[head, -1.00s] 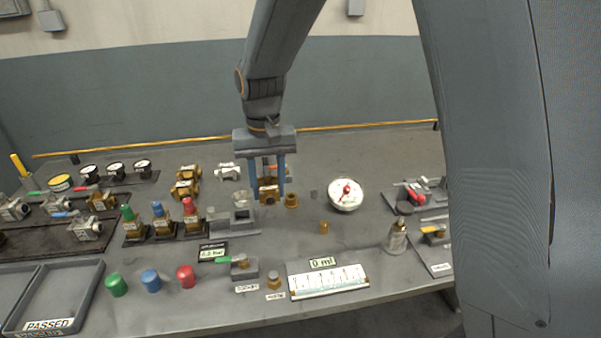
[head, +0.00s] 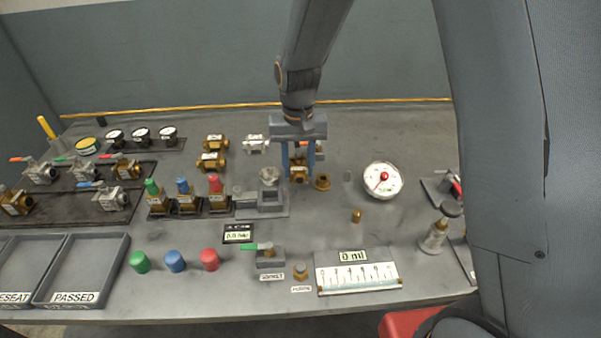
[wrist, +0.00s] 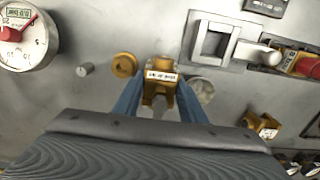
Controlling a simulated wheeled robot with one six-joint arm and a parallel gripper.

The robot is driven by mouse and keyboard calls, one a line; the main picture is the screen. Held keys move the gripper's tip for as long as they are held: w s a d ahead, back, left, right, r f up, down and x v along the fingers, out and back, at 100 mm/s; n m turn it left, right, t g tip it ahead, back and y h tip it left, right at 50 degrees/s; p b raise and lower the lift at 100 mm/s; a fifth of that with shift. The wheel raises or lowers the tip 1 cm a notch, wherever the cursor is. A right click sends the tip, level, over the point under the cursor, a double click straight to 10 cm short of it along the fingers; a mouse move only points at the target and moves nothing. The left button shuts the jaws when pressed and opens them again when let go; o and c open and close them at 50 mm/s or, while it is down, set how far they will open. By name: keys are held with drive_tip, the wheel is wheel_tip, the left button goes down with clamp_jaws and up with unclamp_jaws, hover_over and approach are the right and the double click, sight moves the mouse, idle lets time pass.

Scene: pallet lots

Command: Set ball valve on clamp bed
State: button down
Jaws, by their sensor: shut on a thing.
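My gripper (head: 298,177) is shut on a brass ball valve (wrist: 161,70) with a white label. The valve sits between the blue fingertips, low over the bench; I cannot tell whether it touches the surface. The clamp bed (head: 262,211) is a grey block with a square opening, just left of my gripper and nearer the bench front in the head view. In the wrist view the clamp bed (wrist: 188,40) lies up and to the right of the held valve, apart from it. Its opening looks empty.
A brass ring (head: 322,183) and a white dial gauge (head: 383,180) stand right of my gripper. Brass valves (head: 211,161) and a silver one (head: 255,143) lie to the left. Colour-capped fittings (head: 186,200) stand left of the clamp bed.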

sight(299, 176)
drive_tip(key=shift+f, duration=1.4)
drive_tip(key=shift+f, duration=0.1)
drive_tip(key=c, duration=1.4)
unclamp_jaws()
